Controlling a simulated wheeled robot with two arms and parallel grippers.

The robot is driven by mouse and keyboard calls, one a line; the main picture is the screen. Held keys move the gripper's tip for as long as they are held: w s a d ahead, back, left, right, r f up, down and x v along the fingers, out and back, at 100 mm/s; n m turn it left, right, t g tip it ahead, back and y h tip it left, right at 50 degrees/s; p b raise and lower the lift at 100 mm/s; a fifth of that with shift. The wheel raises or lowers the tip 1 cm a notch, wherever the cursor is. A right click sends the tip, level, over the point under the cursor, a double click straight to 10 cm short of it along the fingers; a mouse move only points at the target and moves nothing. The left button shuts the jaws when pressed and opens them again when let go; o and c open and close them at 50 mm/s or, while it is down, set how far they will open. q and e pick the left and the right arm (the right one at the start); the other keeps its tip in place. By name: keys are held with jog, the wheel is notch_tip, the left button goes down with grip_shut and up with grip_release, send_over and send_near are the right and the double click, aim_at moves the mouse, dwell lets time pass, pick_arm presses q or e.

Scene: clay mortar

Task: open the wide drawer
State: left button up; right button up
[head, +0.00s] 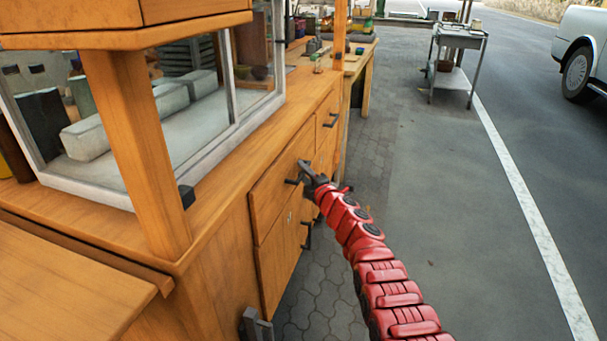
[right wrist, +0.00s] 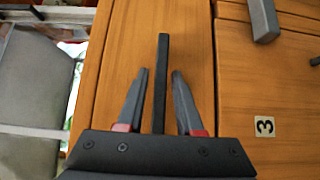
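The wide drawer (head: 268,200) is the upper front panel of the wooden cabinet in the head view and looks closed. Its dark bar handle (head: 290,181) sticks out from the front. My right gripper (head: 306,171), on the red arm, is at this handle. In the right wrist view, the black handle bar (right wrist: 162,75) stands between the two fingers of my right gripper (right wrist: 160,95), with a gap on each side; the fingers are open. Dark grey prongs at the bottom edge of the head view appear to be my left gripper (head: 257,326); its opening is unclear.
A lower door (head: 275,260) with a dark handle (head: 307,236) lies below the drawer. The wooden counter (head: 245,145) carries a glass case. Paved ground right of the cabinet is clear; a metal cart (head: 457,50) stands farther back.

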grip_shut()
dwell(1.2)
